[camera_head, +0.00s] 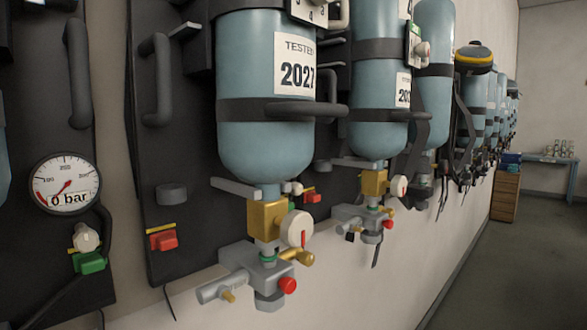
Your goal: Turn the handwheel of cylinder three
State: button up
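The nearest pale blue cylinder (265,145) hangs upside down on a dark backplate, labelled TESTED 2027. Below its neck are a brass block (267,218), a white round dial or knob with a red mark (298,229) and a grey valve body (262,268). A red knob (288,285) and a brass knob (303,258) stick out to the right. A grey stub (211,292) points left. A second cylinder (378,135) hangs behind it with similar fittings (368,215). I cannot tell which is cylinder three or which part is its handwheel. My gripper is not in view.
A gauge (66,183) reading 0 bar and a green connector (89,262) are at the left. More cylinders (434,70) line the wall into the distance. A wooden cabinet (504,196) and blue table (552,161) stand far right. Grey floor (510,275) at the right is clear.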

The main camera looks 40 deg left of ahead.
aim_at(296, 227)
jog(key=i+l, duration=0.15)
jog(key=i, duration=0.3)
jog(key=i+l, duration=0.2)
jog(key=i, duration=0.3)
jog(key=i+l, duration=0.15)
jog(key=i, duration=0.3)
jog(key=i+l, duration=0.2)
jog(key=i, duration=0.3)
jog(key=i+l, duration=0.15)
jog(key=i, duration=0.3)
jog(key=i+u, duration=0.1)
jog(key=u, duration=0.3)
jog(key=i+l+u, duration=0.1)
jog(key=u, duration=0.3)
jog(key=i+l+u, duration=0.1)
jog(key=u, duration=0.3)
jog(key=l+u, duration=0.15)
jog(key=u, duration=1.8)
jog(key=i+l, duration=0.05)
